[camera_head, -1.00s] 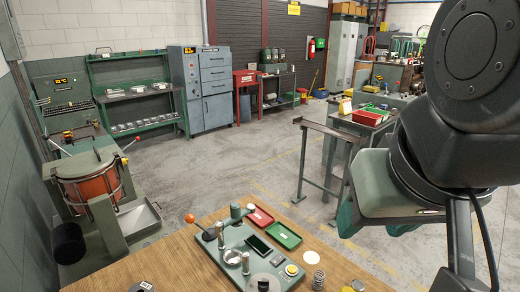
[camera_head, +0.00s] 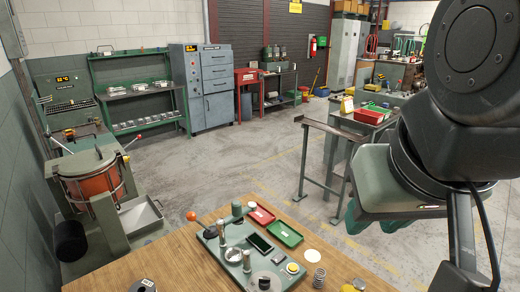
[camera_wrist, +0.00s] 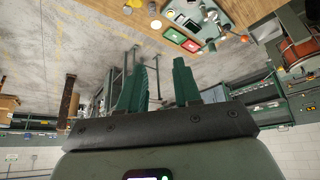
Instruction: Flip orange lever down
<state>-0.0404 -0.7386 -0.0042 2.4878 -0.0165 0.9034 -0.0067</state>
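The orange lever shows as an orange ball knob (camera_head: 191,215) on a short stalk at the left edge of a grey-green coiler plate (camera_head: 213,243) on the wooden bench. The stalk leans up and to the left from the plate. My gripper (camera_head: 376,222) hangs to the right, well away from the lever, past the far side of the bench. In the wrist view its two green fingers (camera_wrist: 160,78) stand apart with nothing between them.
A metal stand (camera_head: 318,160) is near my gripper. The floor between is clear.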

